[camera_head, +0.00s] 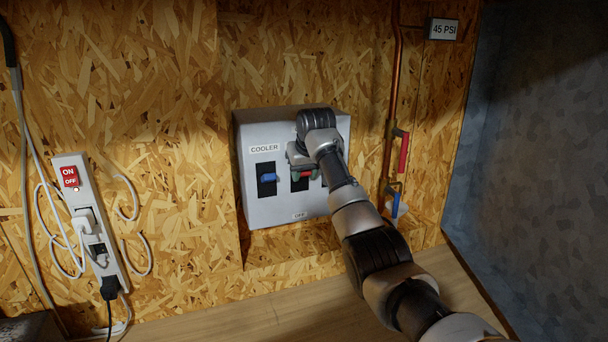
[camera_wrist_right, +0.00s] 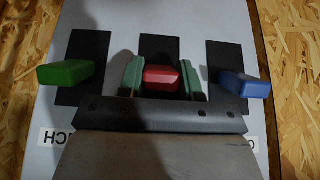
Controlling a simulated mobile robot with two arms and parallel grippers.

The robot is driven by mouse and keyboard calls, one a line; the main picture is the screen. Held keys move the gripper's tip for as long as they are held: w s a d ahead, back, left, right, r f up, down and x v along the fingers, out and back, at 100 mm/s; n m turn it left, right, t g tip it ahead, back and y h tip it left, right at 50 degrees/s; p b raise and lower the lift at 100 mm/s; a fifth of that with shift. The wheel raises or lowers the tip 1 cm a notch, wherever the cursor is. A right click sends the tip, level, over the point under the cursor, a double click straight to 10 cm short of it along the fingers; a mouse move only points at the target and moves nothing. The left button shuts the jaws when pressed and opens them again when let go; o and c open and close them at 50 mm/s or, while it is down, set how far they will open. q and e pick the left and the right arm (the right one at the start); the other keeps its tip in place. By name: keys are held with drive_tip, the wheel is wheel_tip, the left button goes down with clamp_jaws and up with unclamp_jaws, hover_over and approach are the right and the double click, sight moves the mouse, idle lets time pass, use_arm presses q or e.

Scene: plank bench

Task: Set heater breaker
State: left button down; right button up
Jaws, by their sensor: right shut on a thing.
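The grey breaker panel (camera_head: 285,212) is mounted on the chipboard wall. Its left switch is blue (camera_head: 268,178) under a "COOLER" label (camera_head: 264,149). The middle switch is red (camera_head: 307,174). My right gripper (camera_head: 303,173) is at the panel, shut on the red switch. In the right wrist view its greenish fingers (camera_wrist_right: 161,80) flank the red lever (camera_wrist_right: 161,78). That view also shows a green lever (camera_wrist_right: 66,74) and the blue lever (camera_wrist_right: 245,84) to either side. The middle label is hidden by my gripper. My left gripper is out of view.
A power strip (camera_head: 92,215) with plugs and cables hangs at the left. A copper pipe (camera_head: 393,95) with a red handle (camera_head: 403,152) and a blue handle (camera_head: 395,203) runs right of the panel. A "45 PSI" sign (camera_head: 443,29) is above. The wooden bench (camera_head: 270,322) below is clear.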

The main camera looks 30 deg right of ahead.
drive_tip(key=shift+g, duration=0.3)
idle(0.4)
drive_tip(key=o, duration=0.9)
drive_tip(key=shift+w, duration=0.15)
drive_tip(key=shift+o, duration=0.2)
drive_tip(key=shift+s+r+b, duration=0.25)
drive_tip(key=shift+r+b, duration=0.2)
drive_tip(key=shift+r, duration=0.05)
drive_tip(key=b+v, duration=0.3)
drive_tip(key=v, duration=0.6)
drive_tip(key=shift+s+r+b, duration=0.15)
drive_tip(key=shift+r+b, duration=0.15)
drive_tip(key=shift+b, duration=0.05)
